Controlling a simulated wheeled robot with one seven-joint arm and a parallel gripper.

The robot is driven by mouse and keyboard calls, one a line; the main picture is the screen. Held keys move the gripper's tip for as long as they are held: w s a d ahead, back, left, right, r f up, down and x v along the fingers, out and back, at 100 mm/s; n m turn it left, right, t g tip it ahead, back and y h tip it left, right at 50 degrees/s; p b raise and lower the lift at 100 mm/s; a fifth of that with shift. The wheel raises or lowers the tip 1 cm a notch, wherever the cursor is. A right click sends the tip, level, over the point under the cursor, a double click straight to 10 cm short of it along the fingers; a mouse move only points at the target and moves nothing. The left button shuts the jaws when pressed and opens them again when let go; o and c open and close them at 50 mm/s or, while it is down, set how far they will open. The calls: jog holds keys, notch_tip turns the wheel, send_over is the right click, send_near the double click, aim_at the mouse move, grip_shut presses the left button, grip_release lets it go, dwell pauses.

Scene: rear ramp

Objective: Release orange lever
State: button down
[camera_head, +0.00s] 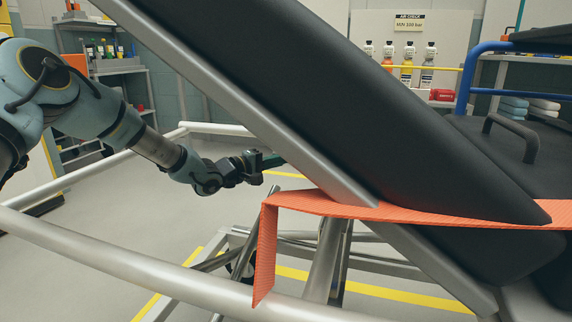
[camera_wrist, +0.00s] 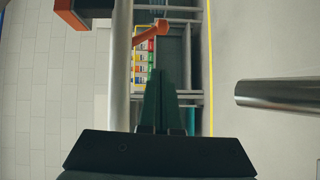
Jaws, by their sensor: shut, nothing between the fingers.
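In the wrist view, a short orange lever (camera_wrist: 152,33) with a rounded end sticks out to the right of an upright-looking metal tube. It lies ahead of my gripper's fingertips (camera_wrist: 159,72), with a visible gap in the picture. The dark green fingers are shut together with nothing between them. In the head view, my gripper (camera_head: 279,160) reaches in from the left, its tip at the lower edge of the tilted black backrest (camera_head: 340,90). The lever cannot be made out in the head view; the backrest may hide it.
The metal tube (camera_wrist: 121,70) runs close left of my fingers. Another metal bar (camera_wrist: 280,94) is at right. An orange strap (camera_head: 265,250) crosses the stretcher and hangs down. A silver frame rail (camera_head: 130,262) runs in front below my arm. Shelves stand behind.

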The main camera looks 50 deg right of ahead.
jog(key=s+d+b, duration=0.5)
jog(key=d, duration=0.3)
jog(key=shift+s+d+f, duration=0.15)
jog(key=shift+s+f, duration=0.1)
jog(key=shift+f, duration=0.05)
jog(key=shift+r+p, duration=0.15)
jog(key=shift+p, duration=0.7)
